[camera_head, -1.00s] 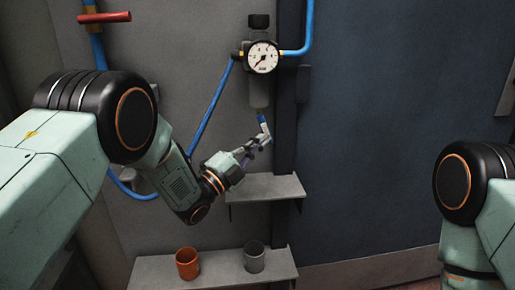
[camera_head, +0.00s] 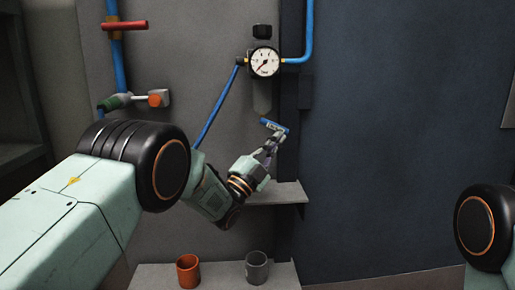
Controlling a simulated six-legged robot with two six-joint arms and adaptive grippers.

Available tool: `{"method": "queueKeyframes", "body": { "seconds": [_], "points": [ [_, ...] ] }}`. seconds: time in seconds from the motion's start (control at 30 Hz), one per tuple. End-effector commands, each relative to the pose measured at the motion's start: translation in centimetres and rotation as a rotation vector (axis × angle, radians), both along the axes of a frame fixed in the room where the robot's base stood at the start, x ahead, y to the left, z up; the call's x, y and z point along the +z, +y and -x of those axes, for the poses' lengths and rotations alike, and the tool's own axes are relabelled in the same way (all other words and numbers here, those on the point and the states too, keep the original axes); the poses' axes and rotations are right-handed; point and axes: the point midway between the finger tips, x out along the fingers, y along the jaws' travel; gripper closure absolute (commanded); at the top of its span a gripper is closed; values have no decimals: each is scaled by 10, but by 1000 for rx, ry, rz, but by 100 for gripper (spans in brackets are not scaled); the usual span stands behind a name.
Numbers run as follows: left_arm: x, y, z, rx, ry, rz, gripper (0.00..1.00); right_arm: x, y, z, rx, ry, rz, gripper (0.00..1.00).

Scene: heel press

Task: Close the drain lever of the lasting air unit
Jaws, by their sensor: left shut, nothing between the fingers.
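The lasting air unit hangs on the grey wall, with a round white gauge (camera_head: 263,63) above a grey bowl (camera_head: 262,97). Its drain lever (camera_head: 275,126) has a blue handle just under the bowl, lying nearly level and sloping slightly down to the right. My left gripper (camera_head: 274,140) is shut and empty just below the lever, its fingertips close under the handle. I cannot tell whether they touch it. My right gripper is out of view; only part of that arm shows at the right edge.
A small grey shelf (camera_head: 277,193) juts out under my left gripper. A lower shelf (camera_head: 219,272) holds an orange cup (camera_head: 188,271) and a grey cup (camera_head: 257,267). Blue air pipe (camera_head: 215,107) runs left of the unit. A red-handled valve (camera_head: 124,25) is at upper left.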

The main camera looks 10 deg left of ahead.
Motion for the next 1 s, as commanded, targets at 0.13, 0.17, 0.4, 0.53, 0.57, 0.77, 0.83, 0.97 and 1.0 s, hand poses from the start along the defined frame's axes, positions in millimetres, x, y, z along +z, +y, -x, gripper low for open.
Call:
{"method": "queueKeyframes", "body": {
  "seconds": [0.13,0.17,0.4,0.53,0.57,0.77,0.83,0.97,1.0],
  "points": [
    [4,-3,-2,0,1,-1,100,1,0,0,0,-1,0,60],
    [5,-4,-2,0,1,-1,100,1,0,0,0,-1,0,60],
    [8,-5,-2,0,0,-1,100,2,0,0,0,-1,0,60],
    [7,-4,-1,0,2,-1,100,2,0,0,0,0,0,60],
    [7,-4,0,0,2,-1,100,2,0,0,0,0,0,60],
    [-6,9,15,3,4,-2,100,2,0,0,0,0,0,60],
    [-14,15,25,2,7,-2,100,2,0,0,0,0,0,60],
    [-29,29,44,2,4,-2,100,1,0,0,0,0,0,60],
    [-33,33,49,2,5,-2,100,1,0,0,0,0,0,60]
  ]
}}
